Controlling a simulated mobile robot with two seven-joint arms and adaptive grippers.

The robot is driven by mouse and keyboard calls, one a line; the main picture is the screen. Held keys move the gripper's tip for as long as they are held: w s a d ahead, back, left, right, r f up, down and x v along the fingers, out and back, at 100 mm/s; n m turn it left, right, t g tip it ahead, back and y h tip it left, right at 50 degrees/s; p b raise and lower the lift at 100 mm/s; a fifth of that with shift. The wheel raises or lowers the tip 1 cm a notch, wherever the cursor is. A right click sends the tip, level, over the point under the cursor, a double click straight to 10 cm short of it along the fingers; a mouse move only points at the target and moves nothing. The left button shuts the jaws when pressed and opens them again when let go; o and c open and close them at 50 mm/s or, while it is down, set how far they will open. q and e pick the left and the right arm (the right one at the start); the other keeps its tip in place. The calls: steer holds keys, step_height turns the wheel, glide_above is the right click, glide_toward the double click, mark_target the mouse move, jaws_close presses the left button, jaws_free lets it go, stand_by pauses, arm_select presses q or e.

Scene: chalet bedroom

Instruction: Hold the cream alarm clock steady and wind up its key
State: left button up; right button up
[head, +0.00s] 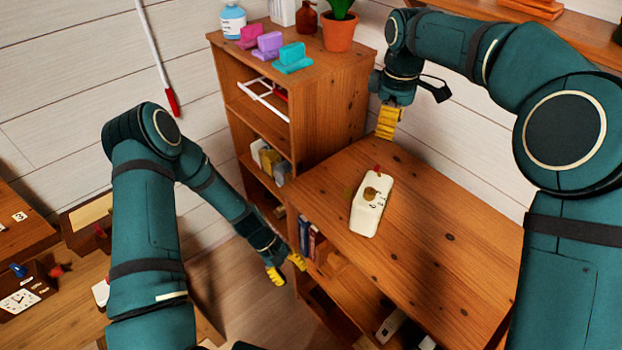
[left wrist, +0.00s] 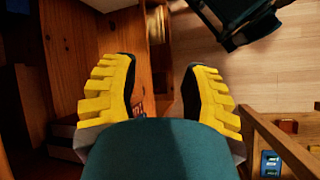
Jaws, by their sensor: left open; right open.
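The cream alarm clock (head: 367,215) lies on the wooden top of the low shelf unit, with a brown round key (head: 371,193) on its upward side and a small red part at its far end. My left gripper (head: 286,271) is open and empty, low beside the front of the shelf unit, left of and below the clock. Its yellow fingers also show spread apart in the left wrist view (left wrist: 160,95). My right gripper (head: 387,122) is above the back of the shelf top, behind the clock and apart from it, with its yellow fingers overlapping in view.
The low shelf unit (head: 460,262) has a wide bare top right of the clock. A taller shelf (head: 346,90) behind it carries coloured blocks, a bottle and a potted plant (head: 339,32). Another clock (head: 20,301) is at the far left.

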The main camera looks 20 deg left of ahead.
mark_target(380, 167)
arm_select(q)
steer(key=w+a+r+m+t, duration=0.2)
steer(key=w+a+r+t, duration=0.3)
steer(key=w+a, duration=0.5)
steer(key=w+a+r+m+t, duration=0.25)
steer(key=w+a+r, duration=0.5)
steer(key=w, duration=0.55)
steer(key=s+d+r+g+h, duration=0.1)
steer(key=d+g+h, duration=0.1)
steer(key=d, duration=0.3)
steer(key=s+d+r+m+g+h, duration=0.1)
steer(key=d+g+h, duration=0.2)
steer(key=d, duration=0.3)
steer(key=s+d+r+m+g+h, duration=0.1)
steer(key=d+g+h, duration=0.2)
steer(key=d+h, duration=0.2)
steer(key=shift+s+d+r, duration=0.25)
steer(key=shift+d+r, duration=0.15)
steer(key=shift+d, duration=0.15)
steer(key=shift+s+d+r+m, duration=0.1)
steer(key=shift+s+d+m, duration=0.05)
steer(key=shift+m, duration=0.1)
steer(key=shift+s+d+r+g+h, duration=0.1)
steer(key=shift+s+g+h, duration=0.05)
steer(key=shift+g+h, duration=0.2)
arm_select(e)
step_height(380, 167, down, 14)
steer(key=shift+r, duration=0.1)
steer(key=shift+c, duration=0.4)
